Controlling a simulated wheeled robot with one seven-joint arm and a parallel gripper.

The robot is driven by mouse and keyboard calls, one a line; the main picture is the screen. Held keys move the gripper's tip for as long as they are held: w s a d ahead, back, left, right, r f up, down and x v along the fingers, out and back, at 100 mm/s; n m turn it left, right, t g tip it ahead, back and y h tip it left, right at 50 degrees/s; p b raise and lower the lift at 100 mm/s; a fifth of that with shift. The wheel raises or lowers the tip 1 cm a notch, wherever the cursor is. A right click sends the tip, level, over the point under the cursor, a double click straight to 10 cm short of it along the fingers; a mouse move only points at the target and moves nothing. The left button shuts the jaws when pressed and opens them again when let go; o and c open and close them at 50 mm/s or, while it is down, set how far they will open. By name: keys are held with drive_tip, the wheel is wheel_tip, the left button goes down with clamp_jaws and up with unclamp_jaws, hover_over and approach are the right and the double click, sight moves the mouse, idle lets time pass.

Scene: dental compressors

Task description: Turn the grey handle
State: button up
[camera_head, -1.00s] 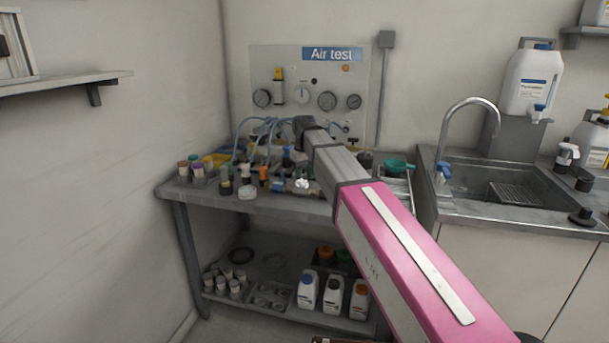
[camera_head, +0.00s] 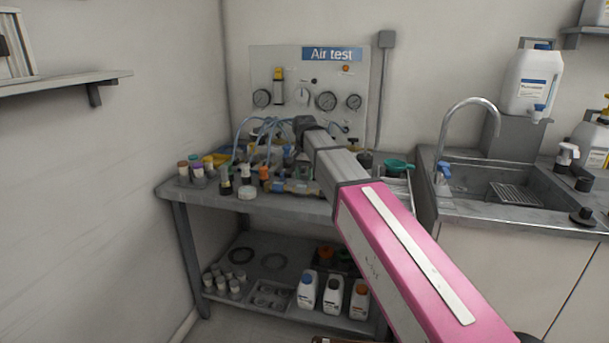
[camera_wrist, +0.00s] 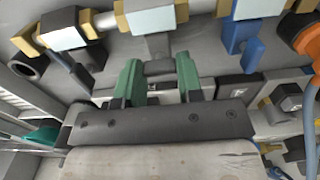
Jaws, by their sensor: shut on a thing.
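In the wrist view, the grey handle (camera_wrist: 157,46) hangs below a valve with a white body and brass ends on a pipe. My gripper (camera_wrist: 158,73) has its two green fingers on either side of the handle's lower end, shut on it. The handle's upper part shows above the fingers; its gripped end is partly hidden. In the head view, my arm reaches over the bench to the valve row, and the grey handle cannot be made out there.
A blue valve handle (camera_wrist: 246,46) is to the right of the grey one, with an orange part (camera_wrist: 306,36) beyond it. The bench (camera_head: 230,203) is crowded below the Air test panel (camera_head: 285,65). A sink (camera_head: 500,185) stands right.

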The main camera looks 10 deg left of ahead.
idle(0.5)
drive_tip(key=o, duration=0.9)
drive_tip(key=shift+o, duration=0.2)
wheel_tip(320, 180, up, 11)
drive_tip(key=shift+f, duration=0.1)
